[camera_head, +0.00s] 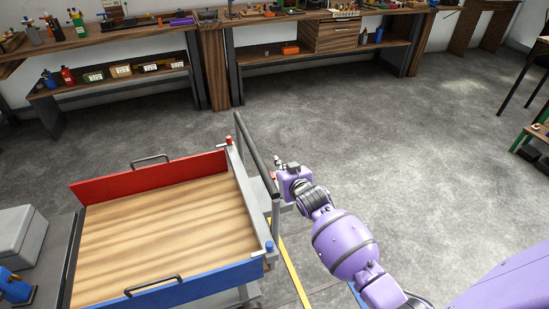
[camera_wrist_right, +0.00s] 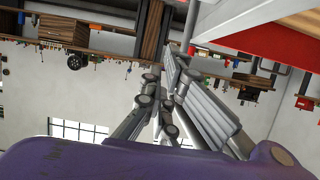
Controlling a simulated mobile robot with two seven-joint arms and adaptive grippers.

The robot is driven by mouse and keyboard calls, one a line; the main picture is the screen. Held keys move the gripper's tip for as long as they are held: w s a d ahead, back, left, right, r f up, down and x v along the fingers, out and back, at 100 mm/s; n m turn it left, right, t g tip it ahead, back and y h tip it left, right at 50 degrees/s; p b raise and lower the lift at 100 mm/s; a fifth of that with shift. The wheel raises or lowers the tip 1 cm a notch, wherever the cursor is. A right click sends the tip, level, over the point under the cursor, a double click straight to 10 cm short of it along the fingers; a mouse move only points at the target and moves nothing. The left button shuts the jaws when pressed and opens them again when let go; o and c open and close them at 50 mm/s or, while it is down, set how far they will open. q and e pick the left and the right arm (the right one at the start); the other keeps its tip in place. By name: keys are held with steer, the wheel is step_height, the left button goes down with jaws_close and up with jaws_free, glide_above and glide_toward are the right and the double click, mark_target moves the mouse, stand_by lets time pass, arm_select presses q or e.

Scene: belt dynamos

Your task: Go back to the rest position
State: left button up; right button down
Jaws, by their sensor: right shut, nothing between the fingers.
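My right arm reaches in from the lower right of the head view. Its purple wrist is beside the cart's dark handle bar (camera_head: 256,155), at the cart's right end. My right gripper (camera_head: 278,162) is small there and close to the bar; I cannot tell whether they touch. In the right wrist view its grey fingers (camera_wrist_right: 167,75) are close together, with nothing held between them. My left gripper is in neither view.
The cart has a bare wooden bed (camera_head: 165,225), a red side panel (camera_head: 150,175) and a blue one (camera_head: 190,287). A grey box (camera_head: 18,235) stands at the left. Workbenches with tools line the back wall. The grey floor (camera_head: 400,140) to the right is open.

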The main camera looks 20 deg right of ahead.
steer(key=s+a+f+g, duration=0.1)
steer(key=s+f, duration=0.6)
steer(key=s, duration=0.5)
steer(key=s+a+f+g, duration=0.1)
steer(key=s+f+g, duration=0.1)
steer(key=s+f, duration=0.75)
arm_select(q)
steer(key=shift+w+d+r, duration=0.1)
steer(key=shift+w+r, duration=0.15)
arm_select(e)
steer(key=s+a+g, duration=0.2)
steer(key=s, duration=2.3)
steer(key=shift+r, duration=0.2)
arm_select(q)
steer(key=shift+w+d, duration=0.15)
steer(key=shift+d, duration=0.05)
arm_select(e)
steer(key=shift+a, duration=0.1)
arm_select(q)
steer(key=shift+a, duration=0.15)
